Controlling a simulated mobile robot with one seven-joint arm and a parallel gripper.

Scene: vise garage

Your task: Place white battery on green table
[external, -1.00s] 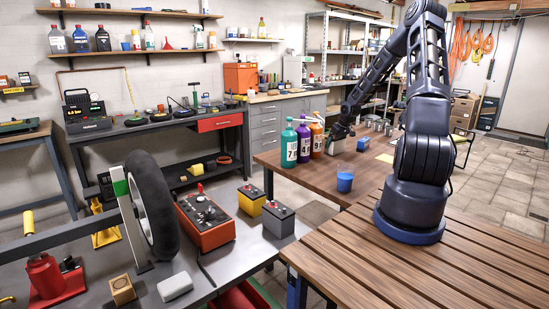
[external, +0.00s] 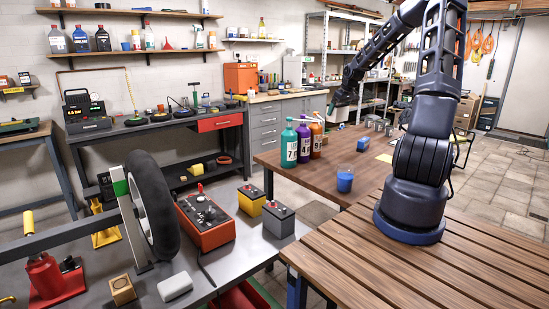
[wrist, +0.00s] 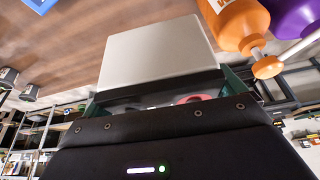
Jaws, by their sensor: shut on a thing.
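My gripper (external: 340,104) is raised above the brown wooden table, behind the pump bottles. In the wrist view its jaws (wrist: 160,92) are shut on the white battery (wrist: 155,52), a pale box with reddish and dark bits at its jaw end.
Green (external: 289,145), purple (external: 304,138) and orange (external: 316,136) pump bottles stand close by the gripper. A blue cup (external: 345,180) and blue block (external: 363,144) are on the wooden table. Yellow (external: 250,200) and grey (external: 278,221) batteries sit on the workbench.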

